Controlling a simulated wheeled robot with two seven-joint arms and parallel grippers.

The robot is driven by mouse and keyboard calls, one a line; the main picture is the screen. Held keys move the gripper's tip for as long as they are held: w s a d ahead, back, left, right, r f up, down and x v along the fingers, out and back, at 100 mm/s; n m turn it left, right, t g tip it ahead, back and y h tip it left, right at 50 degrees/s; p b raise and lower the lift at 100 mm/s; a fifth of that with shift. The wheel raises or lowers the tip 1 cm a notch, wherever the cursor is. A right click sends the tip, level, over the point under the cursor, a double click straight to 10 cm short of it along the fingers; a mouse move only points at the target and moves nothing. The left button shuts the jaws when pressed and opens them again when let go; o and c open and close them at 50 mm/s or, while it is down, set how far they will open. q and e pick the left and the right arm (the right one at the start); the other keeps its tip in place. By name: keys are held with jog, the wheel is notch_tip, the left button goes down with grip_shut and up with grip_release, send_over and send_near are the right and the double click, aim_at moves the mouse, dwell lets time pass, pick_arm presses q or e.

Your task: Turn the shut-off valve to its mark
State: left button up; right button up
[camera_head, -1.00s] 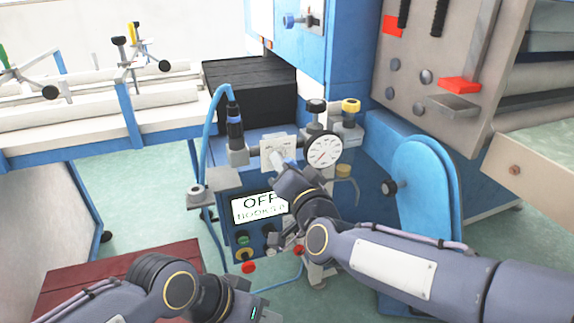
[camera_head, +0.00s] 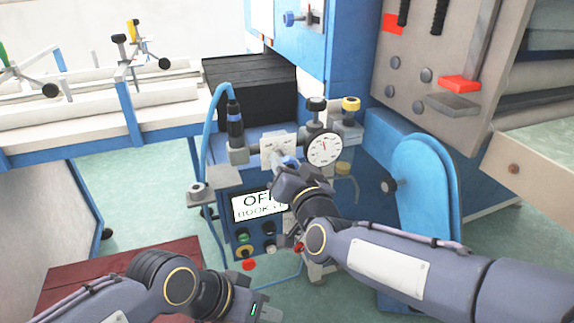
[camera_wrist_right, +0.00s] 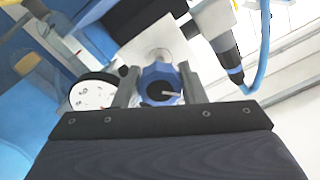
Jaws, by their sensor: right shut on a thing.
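The shut-off valve has a blue round handle (camera_wrist_right: 160,86) with a dark centre and a pale pointer line, seen in the right wrist view. It sits in front of a pale plate (camera_head: 272,143) on the blue machine. My right gripper (camera_wrist_right: 162,92) has a finger on each side of the handle and is shut on it. In the head view my right gripper (camera_head: 284,168) hides most of the handle. A white round gauge (camera_head: 324,149) is just right of the plate. My left gripper (camera_head: 264,312) is low at the bottom edge; its fingers are barely visible.
A display (camera_head: 254,206) reading "OFF" is partly covered by my right gripper. A blue hose (camera_head: 213,118) and connector (camera_head: 235,128) stand left of the valve. A blue rounded guard (camera_head: 422,185) is to the right.

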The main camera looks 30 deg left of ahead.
jog(key=o, duration=1)
jog(key=shift+s+d, duration=0.1)
jog(key=v, duration=0.7)
jog(key=shift+s+d+p, duration=0.15)
jog(key=shift+d+p, duration=0.1)
jog(key=shift+p, duration=0.05)
